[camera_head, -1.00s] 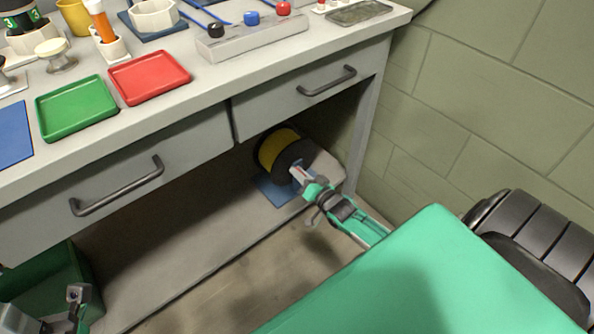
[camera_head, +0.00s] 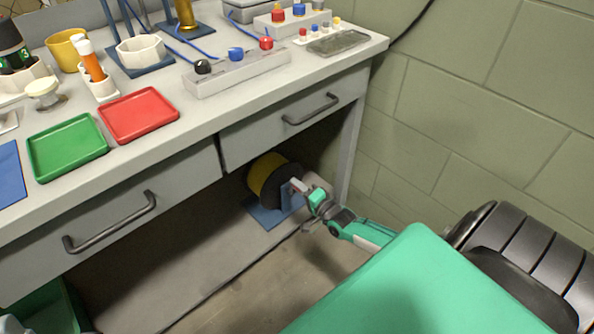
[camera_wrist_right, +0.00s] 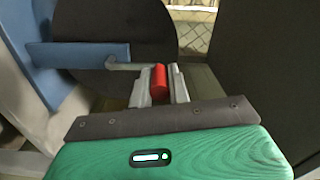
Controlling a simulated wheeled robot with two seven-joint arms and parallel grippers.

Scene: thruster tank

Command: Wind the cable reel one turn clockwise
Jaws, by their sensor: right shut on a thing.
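The cable reel (camera_head: 266,178), with yellow cable between dark flanges, stands on a blue stand (camera_head: 264,215) on the shelf below the drawers. In the right wrist view the dark flange (camera_wrist_right: 85,18) fills the upper left, with a grey crank arm (camera_wrist_right: 122,66) reaching to a red handle (camera_wrist_right: 159,84). My right gripper (camera_head: 297,187) is at the front of the reel. In the right wrist view its fingers (camera_wrist_right: 159,88) are shut around the red handle. My left gripper does not show clearly at the lower left edge.
Drawers with a handle (camera_head: 310,109) overhang the shelf just above the reel. A block wall (camera_head: 440,120) rises to the right. A green bin (camera_head: 45,308) stands at the lower left. Trays and several small items cover the bench top. The shelf left of the reel is clear.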

